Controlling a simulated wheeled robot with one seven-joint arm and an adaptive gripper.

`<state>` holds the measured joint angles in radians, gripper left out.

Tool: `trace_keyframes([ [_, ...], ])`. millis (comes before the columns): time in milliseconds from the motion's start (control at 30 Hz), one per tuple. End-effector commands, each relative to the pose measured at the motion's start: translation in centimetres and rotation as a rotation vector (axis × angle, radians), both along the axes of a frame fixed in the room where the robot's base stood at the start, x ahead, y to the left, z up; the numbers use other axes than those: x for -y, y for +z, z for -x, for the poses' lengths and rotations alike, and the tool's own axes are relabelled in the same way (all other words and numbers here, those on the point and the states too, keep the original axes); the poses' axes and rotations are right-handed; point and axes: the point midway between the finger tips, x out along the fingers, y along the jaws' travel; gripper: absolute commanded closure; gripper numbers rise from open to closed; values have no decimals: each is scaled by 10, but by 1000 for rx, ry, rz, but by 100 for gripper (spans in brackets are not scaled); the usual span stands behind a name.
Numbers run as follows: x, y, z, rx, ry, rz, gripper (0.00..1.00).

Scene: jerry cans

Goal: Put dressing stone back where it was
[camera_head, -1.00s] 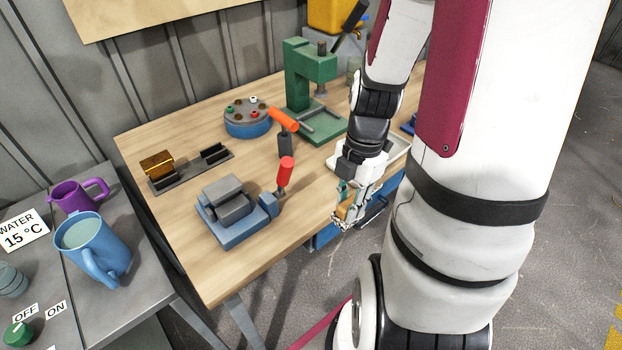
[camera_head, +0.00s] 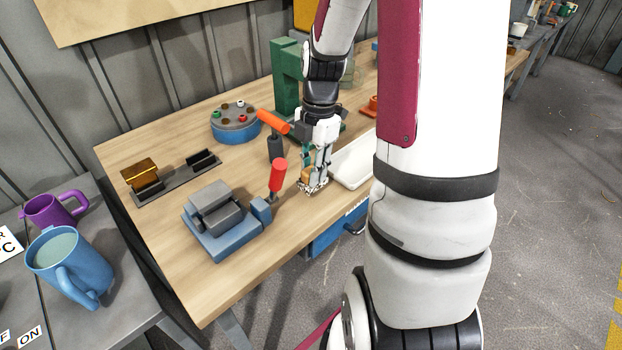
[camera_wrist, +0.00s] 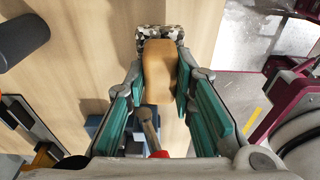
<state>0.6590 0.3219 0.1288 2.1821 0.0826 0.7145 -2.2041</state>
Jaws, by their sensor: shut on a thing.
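My gripper (camera_head: 315,178) is shut on a tan block with a speckled black-and-white end, which I take to be the dressing stone (camera_wrist: 160,72). In the wrist view the block sits between the green finger pads, its speckled end pointing away from me. A dark rack (camera_head: 175,180) at the table's left has two holders. One carries a gold block (camera_head: 140,174); the other, black holder (camera_head: 201,160) looks empty.
An orange-handled tool (camera_head: 273,122), a round blue holder (camera_head: 235,126) and a green press (camera_head: 286,75) stand behind. A white tray (camera_head: 352,168) is at right. Front-left wood is clear.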

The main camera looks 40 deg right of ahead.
Motion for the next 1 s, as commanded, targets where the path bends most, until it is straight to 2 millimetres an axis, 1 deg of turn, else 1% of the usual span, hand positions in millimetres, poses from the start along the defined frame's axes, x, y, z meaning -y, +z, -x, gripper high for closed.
trace_keyframes([
  [133,1,-5,-4,-1,0,0,100],
  [300,0,-27,-3,-3,1,-2,100],
  [400,1,-35,-3,-1,0,0,100],
  [633,1,-35,-3,1,0,1,100],
  [767,1,-39,-3,0,0,0,100],
  [800,1,-38,-3,0,0,0,68],
  [833,1,-38,-3,0,0,0,61],
  [867,1,-38,-3,0,0,0,57],
  [1000,1,-38,-3,0,0,0,57],
])
